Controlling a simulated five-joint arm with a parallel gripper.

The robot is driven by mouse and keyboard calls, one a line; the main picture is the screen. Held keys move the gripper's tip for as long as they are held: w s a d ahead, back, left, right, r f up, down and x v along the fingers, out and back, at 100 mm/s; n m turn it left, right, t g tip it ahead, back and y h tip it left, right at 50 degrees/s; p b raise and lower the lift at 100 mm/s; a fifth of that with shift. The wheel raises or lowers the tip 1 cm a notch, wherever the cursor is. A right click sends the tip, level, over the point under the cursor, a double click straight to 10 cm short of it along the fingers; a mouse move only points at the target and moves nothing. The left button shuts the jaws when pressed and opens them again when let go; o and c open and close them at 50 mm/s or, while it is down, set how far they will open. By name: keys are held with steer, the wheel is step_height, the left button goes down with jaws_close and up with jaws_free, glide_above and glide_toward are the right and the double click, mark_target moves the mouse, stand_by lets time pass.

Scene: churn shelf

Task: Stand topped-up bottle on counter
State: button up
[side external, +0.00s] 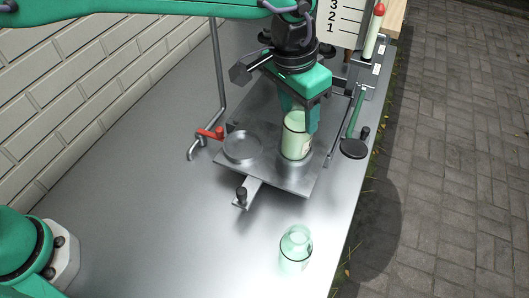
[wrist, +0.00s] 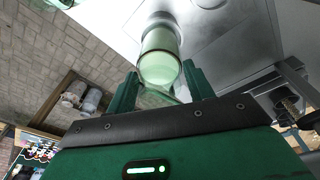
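A bottle with pale green contents (side external: 295,143) stands upright at the right side of the metal plate (side external: 262,172), seemingly on it. My gripper (side external: 300,117) reaches down over it, with a finger on each side. In the wrist view the bottle (wrist: 160,58) sits between the two green fingertips (wrist: 162,82). I cannot tell whether the fingers press on it or stand slightly apart. A second green glass bottle (side external: 296,252) stands upright on the grey counter (side external: 180,215), nearer the camera and clear of the plate.
An empty round dish (side external: 242,146) is on the plate's left, beside a red-handled tap (side external: 211,133). A black-ended green lever (side external: 354,146) and a marked gauge board (side external: 346,18) are at the right and back. A knob (side external: 241,193) sticks out in front. Counter room is free at left and front.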

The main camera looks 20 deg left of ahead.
steer(key=shift+r, duration=0.2)
steer(key=shift+c, duration=0.7)
steer(key=shift+r, duration=1.35)
steer(key=shift+r, duration=0.1)
steer(key=shift+r, duration=2.45)
steer(key=shift+c, duration=0.2)
steer(key=shift+s+a+r, duration=0.35)
steer(key=shift+s+a, duration=0.15)
steer(key=shift+a, duration=0.15)
steer(key=s+a, duration=1.8)
steer(key=a, duration=0.1)
step_height(320, 180, down, 14)
steer(key=shift+r, duration=0.25)
